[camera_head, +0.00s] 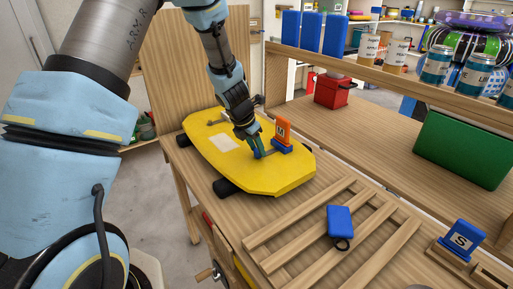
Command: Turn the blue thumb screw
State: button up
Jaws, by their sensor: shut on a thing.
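A yellow board-shaped body (288,176) with dark wheels lies on the wooden bench. An upright orange block (284,130) marked with a letter stands on it in a blue base (282,147). My gripper (257,150) points down at the board, just left of the orange block. It is shut on a small blue part low on the board, which appears to be the blue thumb screw (265,154). The fingers hide most of this part, so its shape and turn angle cannot be told.
A slatted wooden rack (290,232) at the front right holds a blue block (340,220) with a black ring. A blue block marked S (462,238) stands farther right. A red box (332,91) and a green bin (460,148) are behind.

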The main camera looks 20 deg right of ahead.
grip_shut()
